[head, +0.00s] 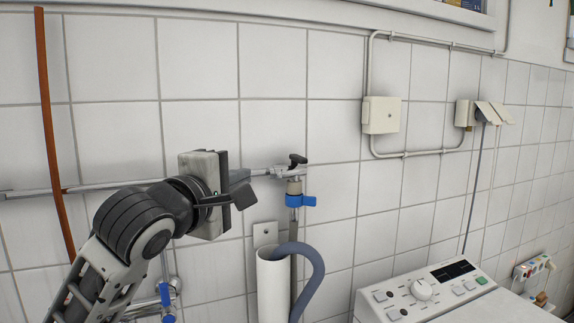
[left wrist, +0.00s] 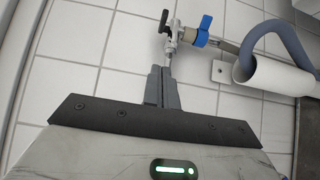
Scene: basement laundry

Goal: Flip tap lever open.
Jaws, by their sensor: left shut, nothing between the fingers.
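The tap (head: 288,172) is a metal wall valve on a thin pipe, with a black handle (head: 297,160) on top and a blue lever (head: 300,200) below. In the left wrist view the black handle (left wrist: 165,21) and blue lever (left wrist: 203,31) lie just beyond the fingertips. My left gripper (head: 244,182) is shut and empty, left of the tap and apparently at nearly its height. Its closed fingers (left wrist: 162,72) point toward the tap's pipe in the wrist view. Whether they touch the pipe, I cannot tell. My right gripper is not in view.
A white standpipe (head: 271,288) with a grey hose (head: 316,268) hooked into it stands below the tap. A washing machine (head: 425,290) is at lower right. A second blue-handled valve (head: 166,295) sits low left, behind my arm.

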